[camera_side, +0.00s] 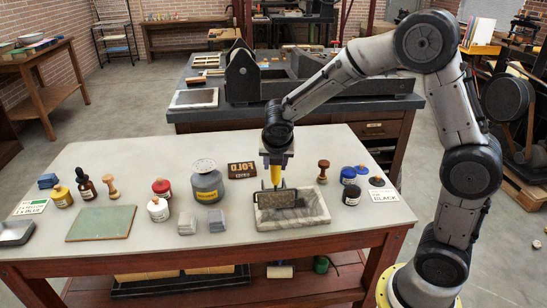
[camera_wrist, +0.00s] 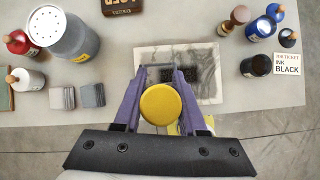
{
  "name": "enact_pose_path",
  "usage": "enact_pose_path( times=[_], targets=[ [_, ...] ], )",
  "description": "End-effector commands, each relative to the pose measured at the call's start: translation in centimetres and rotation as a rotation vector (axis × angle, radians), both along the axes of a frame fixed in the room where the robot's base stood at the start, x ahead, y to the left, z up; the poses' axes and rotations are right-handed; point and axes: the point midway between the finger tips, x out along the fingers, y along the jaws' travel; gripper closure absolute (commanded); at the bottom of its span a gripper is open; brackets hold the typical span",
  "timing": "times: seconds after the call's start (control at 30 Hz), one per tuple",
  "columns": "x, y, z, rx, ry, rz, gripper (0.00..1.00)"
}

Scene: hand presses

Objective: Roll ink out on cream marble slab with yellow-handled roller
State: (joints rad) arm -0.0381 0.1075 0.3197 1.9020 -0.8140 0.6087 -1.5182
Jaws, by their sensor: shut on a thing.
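The cream marble slab (camera_side: 318,213) lies at the right-middle of the bench and has a dark ink patch on it. It also shows in the wrist view (camera_wrist: 208,92), with the black patch near its middle. My gripper (camera_side: 276,163) is above the slab's left part, shut on the yellow handle (camera_side: 275,178) of the roller. The handle's round yellow end shows between my purple fingers in the wrist view (camera_wrist: 160,104). The dark roller drum (camera_side: 274,199) is low over the inked area; I cannot tell whether it touches. The fingers hide part of the slab.
Left are a grey can (camera_side: 207,184), grey blocks (camera_side: 187,224), red and white jars, and a green slab (camera_side: 101,223).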

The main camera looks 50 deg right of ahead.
Motion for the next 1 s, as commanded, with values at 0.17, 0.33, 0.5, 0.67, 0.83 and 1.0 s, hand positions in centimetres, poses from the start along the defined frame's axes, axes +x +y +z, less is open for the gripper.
enact_pose_path(
  times=[0.17,0.33,0.5,0.67,0.83,1.0],
  targets=[
    [-1.3,1.4,0.1,0.0,-0.004,0.003,1.0],
    [-1.2,1.2,-1.5,-0.002,-0.001,0.0,1.0],
    [-1.2,1.2,-2.4,-0.001,-0.002,0.0,1.0],
    [-1.2,1.2,-2.6,0.001,-0.002,0.0,1.0],
    [-1.2,1.2,-2.6,0.001,-0.002,0.0,1.0],
    [-1.2,1.2,-2.6,0.0,-0.003,0.0,1.0]
  ],
)
